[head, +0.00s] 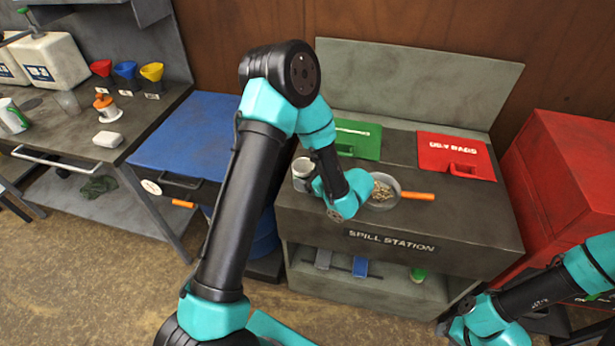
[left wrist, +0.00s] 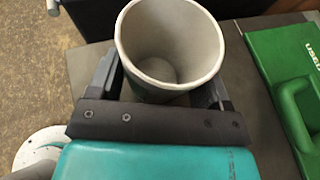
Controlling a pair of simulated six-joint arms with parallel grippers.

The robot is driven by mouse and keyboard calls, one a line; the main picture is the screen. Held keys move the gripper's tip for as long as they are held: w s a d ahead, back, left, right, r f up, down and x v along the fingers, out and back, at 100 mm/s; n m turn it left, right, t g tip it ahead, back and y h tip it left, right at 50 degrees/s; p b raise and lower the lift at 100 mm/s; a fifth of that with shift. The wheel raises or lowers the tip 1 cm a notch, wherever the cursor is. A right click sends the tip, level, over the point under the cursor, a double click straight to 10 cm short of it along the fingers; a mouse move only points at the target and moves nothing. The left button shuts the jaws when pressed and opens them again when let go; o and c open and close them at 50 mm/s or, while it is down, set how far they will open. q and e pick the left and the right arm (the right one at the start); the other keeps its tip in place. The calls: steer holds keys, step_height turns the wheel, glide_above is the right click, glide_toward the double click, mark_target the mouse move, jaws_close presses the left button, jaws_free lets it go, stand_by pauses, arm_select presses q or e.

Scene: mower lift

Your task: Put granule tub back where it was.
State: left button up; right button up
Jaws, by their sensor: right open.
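The granule tub (head: 301,168) is a pale open cup at the left end of the spill station top, partly hidden by my left gripper (head: 315,184). In the left wrist view the tub (left wrist: 172,35) stands between the two fingers, which lie close against its sides; its inside looks empty. I cannot tell whether its base touches the bench. A round grey pan (head: 383,191) with an orange handle holds tan granules, just right of my left gripper. My right gripper (head: 446,325) is low at the bottom right, in front of the station, its fingers small and dark.
The spill station (head: 470,225) has a green lid (head: 358,140) and a red lid (head: 455,157) at its back. A blue drum or cart (head: 190,135) stands left of it, a red cabinet (head: 565,165) right. A workbench (head: 60,125) with bottles and funnels is far left.

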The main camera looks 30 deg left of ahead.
arm_select(q)
steer(key=o, duration=0.4)
steer(key=shift+c, duration=0.2)
steer(key=shift+r, duration=0.1)
steer(key=shift+r, duration=0.1)
steer(key=v, duration=1.2)
